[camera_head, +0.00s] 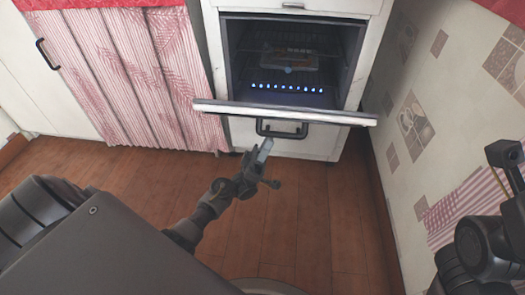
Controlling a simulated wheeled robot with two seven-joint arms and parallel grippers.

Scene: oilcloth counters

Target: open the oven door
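The white oven (213,55) stands at the top centre in the head view. Its door (285,112) is swung down and out, so the dark inside with its rack shows. A black bar handle (282,128) shows just below the door's edge; I cannot tell whether it is on the door or on the front below. My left gripper (267,166) is below and in front of the door, fingers apart and empty, seemingly not touching it. My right arm (485,240) shows at the right edge; its gripper's state is unclear.
A box-like item (290,60) lies inside the oven, above a row of blue lights. A pink curtain (130,75) hangs to the left, beside a white cabinet (40,80). A patterned wall (435,110) bounds the right. The wooden floor (320,220) is clear.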

